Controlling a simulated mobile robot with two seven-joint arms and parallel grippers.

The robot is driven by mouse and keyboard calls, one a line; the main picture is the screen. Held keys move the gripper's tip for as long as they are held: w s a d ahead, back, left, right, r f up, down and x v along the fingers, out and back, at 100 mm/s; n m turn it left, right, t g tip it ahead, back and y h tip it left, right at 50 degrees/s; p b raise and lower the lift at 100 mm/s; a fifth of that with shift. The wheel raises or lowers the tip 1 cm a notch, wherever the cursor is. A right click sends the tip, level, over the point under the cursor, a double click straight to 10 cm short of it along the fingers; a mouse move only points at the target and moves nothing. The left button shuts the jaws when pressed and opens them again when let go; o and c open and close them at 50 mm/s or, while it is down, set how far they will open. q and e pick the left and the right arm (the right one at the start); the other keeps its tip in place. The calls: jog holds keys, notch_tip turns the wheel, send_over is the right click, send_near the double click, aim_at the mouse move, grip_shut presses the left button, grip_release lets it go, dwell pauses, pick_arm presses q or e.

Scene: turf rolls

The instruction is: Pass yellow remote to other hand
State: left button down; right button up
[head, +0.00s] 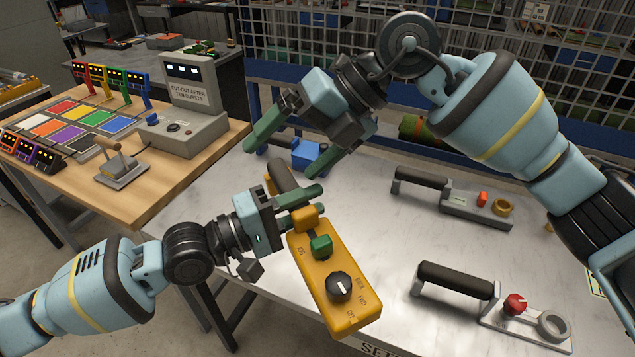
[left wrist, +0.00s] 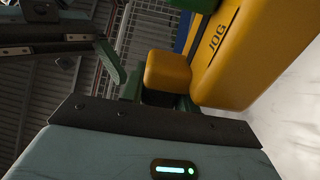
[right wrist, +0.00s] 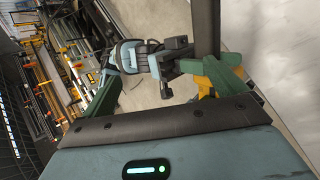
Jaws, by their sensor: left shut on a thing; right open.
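The yellow remote (head: 322,277) is a long box with a green button, a black dial and a dark handle (head: 288,178) at its far end. My left gripper (head: 306,206) is shut on it near the yellow block at its upper end and holds it tilted over the table. In the left wrist view the remote's yellow body (left wrist: 245,60) fills the upper right. My right gripper (head: 294,148) is open, above the dark handle, its two green fingers spread wide. Whether the handle is between those fingers is unclear. Part of the handle is hidden by the fingers.
The grey metal table (head: 390,240) holds two more handled devices, one with an orange button (head: 483,199) and one with a red knob (head: 515,303). A blue block (head: 310,153) lies behind my grippers. A wooden desk (head: 190,170) with coloured pads and a console stands left.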

aim_at(317, 245)
pick_arm(q)
jog(key=shift+r, duration=0.1)
pick_arm(e)
jog(key=shift+s+d+f+t+h, duration=0.75)
jog(key=shift+s+d+h, duration=1.45)
jog(key=shift+h, duration=2.2)
jog(key=f, duration=0.8)
jog(key=a+f, duration=0.1)
jog(key=f, duration=0.3)
jog(key=shift+s, duration=0.4)
jog(key=c, duration=1.3)
pick_arm(q)
jog(key=c, duration=1)
grip_release()
pick_arm(e)
jog(key=shift+c, duration=0.6)
pick_arm(q)
jog(key=shift+o, duration=0.2)
jog(key=v, duration=1.2)
